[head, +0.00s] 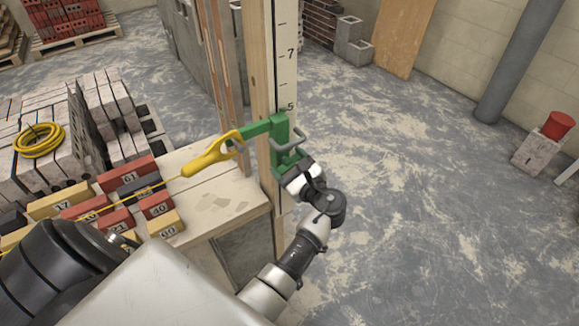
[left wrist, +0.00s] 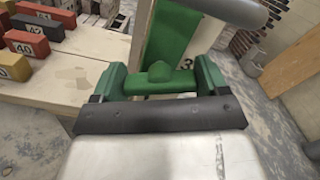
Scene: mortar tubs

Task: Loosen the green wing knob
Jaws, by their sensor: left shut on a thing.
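The green wing knob (left wrist: 160,78) shows in the left wrist view, in front of a green clamp body (left wrist: 178,38). My left gripper (left wrist: 160,84) is shut on the knob, with one finger on each side of it. In the head view my left gripper (head: 292,172) is at the lower end of the green clamp (head: 279,140). The knob is mostly hidden there by the gripper. The clamp sits around a wooden post and a white numbered pole (head: 286,70). My right gripper is not in view.
A yellow line holder (head: 208,157) hooks on the clamp's left arm, with a taut yellow string running left. Red and yellow numbered blocks (head: 115,179) lie on the wooden bench (head: 225,200). A coil of yellow line (head: 38,140) lies on grey blocks.

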